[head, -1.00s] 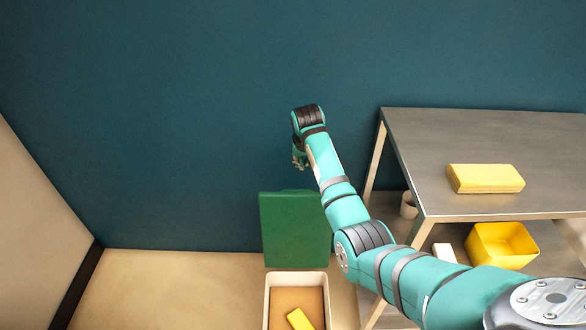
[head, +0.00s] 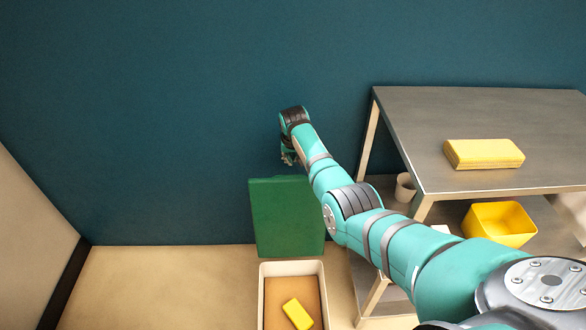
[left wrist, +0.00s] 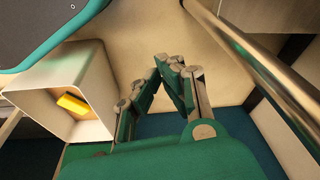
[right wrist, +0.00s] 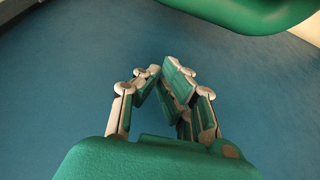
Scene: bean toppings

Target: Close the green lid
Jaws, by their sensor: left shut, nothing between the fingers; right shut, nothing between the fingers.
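The green lid (head: 275,220) stands raised, upright at the back edge of a white bin (head: 262,295), in front of the blue wall. The bin's brown inside is open to view with a yellow block (head: 297,313) in it. My right gripper (head: 287,158) is just above the lid's top edge in the head view, shut and empty; its closed fingers also show in the right wrist view (right wrist: 161,70). My left gripper (left wrist: 168,62) is shut and empty in the left wrist view, beside the white bin (left wrist: 98,65); it is out of the head view.
A grey metal table (head: 420,130) stands at the right, with a yellow stack (head: 484,153) on top. A yellow bin (head: 500,225) and a white cup (head: 405,187) are on its lower shelf. Bare floor (head: 160,285) lies left of the white bin.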

